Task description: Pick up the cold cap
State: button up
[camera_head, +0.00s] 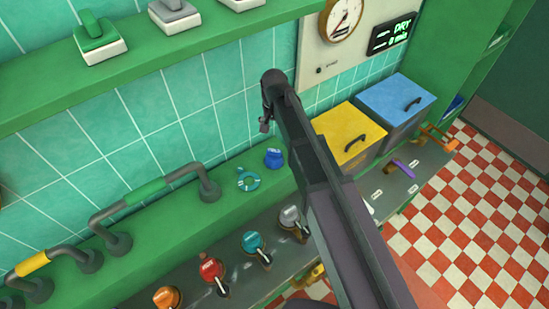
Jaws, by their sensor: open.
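A small blue cap (273,158) with pale lettering too small to read sits on the green ledge (225,205), left of my arm. I take it for the cold cap. A teal ring-shaped piece (248,180) lies beside it to the left. My dark arm reaches up from the bottom right. A small dark end part hangs below its tip, and I take it for my gripper (264,125), mostly hidden by the arm. It shows above the blue cap in the picture and apart from it, with nothing visibly held.
Orange (166,297), red (211,268), teal (253,241) and grey (289,216) knobs line the dark front panel. Curved pipes (130,200) rise from the ledge at left. Yellow-lidded (348,130) and blue-lidded (396,103) boxes stand right of my arm. A green shelf (150,60) hangs above.

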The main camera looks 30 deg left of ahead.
aim_at(274, 150)
jog(key=shift+f+b, duration=3.95)
jog(key=shift+f, duration=0.2)
jog(key=f+b, duration=0.3)
jog(key=shift+w+a+f, duration=0.2)
jog(key=shift+w, duration=0.15)
jog(key=shift+f+b, duration=0.9)
jog(key=shift+b, duration=0.2)
jog(key=shift+c, duration=0.2)
jog(key=c, duration=0.9)
